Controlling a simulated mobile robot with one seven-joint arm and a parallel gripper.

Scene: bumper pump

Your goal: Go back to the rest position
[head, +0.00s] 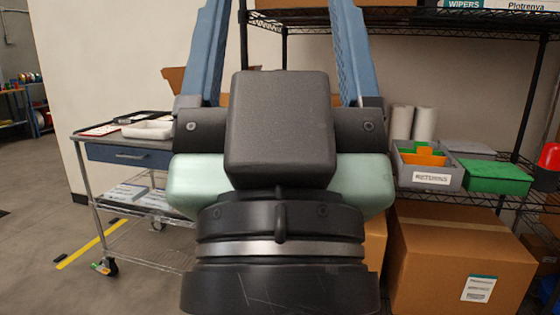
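My gripper (279,40) fills the middle of the head view, seen from behind, with its black wrist and dark grey body low in the picture. Its two blue fingers point up and stand wide apart, one on each side of the grey body. Their tips run out of the top of the picture. I see nothing held in the visible part of the gap, only the wall and shelving behind it. Pale green parts show on both sides of the grey body.
A wheeled cart (130,153) stands left, carrying a white tray (148,130). Wire shelving (456,20) stands behind and right, with a grey bin (430,177) and a green box (497,177). A large cardboard box (450,255) sits lower right.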

